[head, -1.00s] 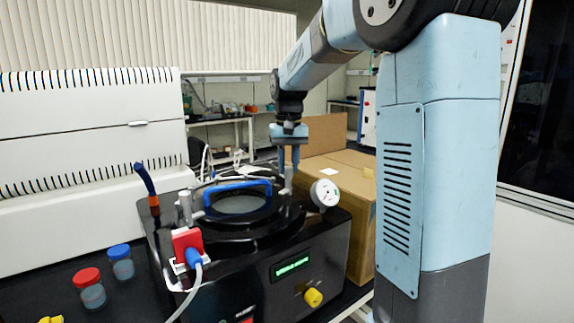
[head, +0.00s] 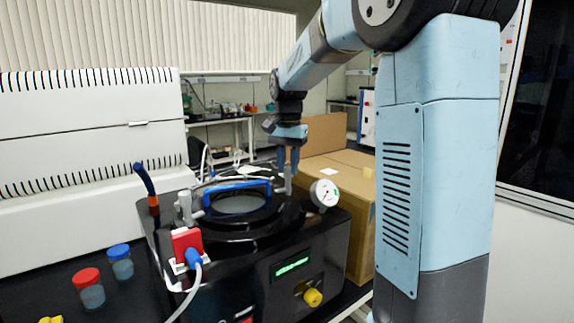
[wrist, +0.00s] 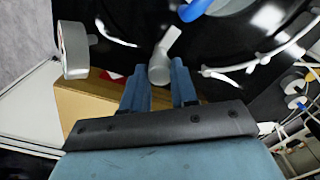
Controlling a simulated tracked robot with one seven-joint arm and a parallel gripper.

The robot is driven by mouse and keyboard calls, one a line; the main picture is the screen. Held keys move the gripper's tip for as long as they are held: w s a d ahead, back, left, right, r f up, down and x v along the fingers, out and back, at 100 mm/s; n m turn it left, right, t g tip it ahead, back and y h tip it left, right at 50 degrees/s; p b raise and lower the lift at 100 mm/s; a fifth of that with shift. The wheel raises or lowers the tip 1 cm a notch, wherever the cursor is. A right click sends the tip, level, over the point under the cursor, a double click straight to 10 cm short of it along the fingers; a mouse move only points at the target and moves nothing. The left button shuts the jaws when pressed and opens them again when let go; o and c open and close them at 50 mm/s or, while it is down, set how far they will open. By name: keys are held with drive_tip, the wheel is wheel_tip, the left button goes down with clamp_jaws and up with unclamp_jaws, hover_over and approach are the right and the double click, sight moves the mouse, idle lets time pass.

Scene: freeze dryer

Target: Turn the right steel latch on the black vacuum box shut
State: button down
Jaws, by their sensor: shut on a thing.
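The black vacuum box (head: 238,262) stands on the bench with a round lid and a blue handle (head: 237,187) on top. The right steel latch (head: 289,178) is at the right side of the lid, partly hidden by my fingers in the head view. In the wrist view the grey latch (wrist: 165,52) sits between my fingertips, its arm pointing up and slightly right. My gripper (head: 288,160) reaches down from above and is shut on the latch; its blue fingers also show in the wrist view (wrist: 160,82). The left steel latch (head: 185,207) stands at the lid's left side.
A white pressure gauge (head: 324,193) is close to the right of the latch. A cardboard box (head: 350,178) stands behind and right. A red and blue connector (head: 187,247) with a cable is at the front left. Capped jars (head: 89,288) stand left.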

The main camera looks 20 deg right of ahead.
drive_tip(key=shift+s+f, duration=0.1)
drive_tip(key=c, duration=0.9)
unclamp_jaws()
wheel_tip(320, 180, up, 14)
drive_tip(key=shift+f, duration=0.1)
idle(0.3)
drive_tip(key=s+f+n+t, duration=0.2)
drive_tip(key=s+f, duration=0.2)
drive_tip(key=s, duration=0.5)
drive_tip(key=s+f+n+t, duration=0.1)
drive_tip(key=s+f+n, duration=0.2)
drive_tip(key=s, duration=0.6)
drive_tip(key=s+f+n+t, duration=0.2)
drive_tip(key=s+f+n, duration=0.1)
drive_tip(key=s+f, duration=0.4)
drive_tip(key=shift+s+a+f+t, duration=0.15)
drive_tip(key=shift+s+a, duration=0.05)
drive_tip(key=shift+s, duration=0.5)
drive_tip(key=shift+s+a+f+t, duration=0.1)
drive_tip(key=shift+s+a+t, duration=0.05)
drive_tip(key=shift+s, duration=0.55)
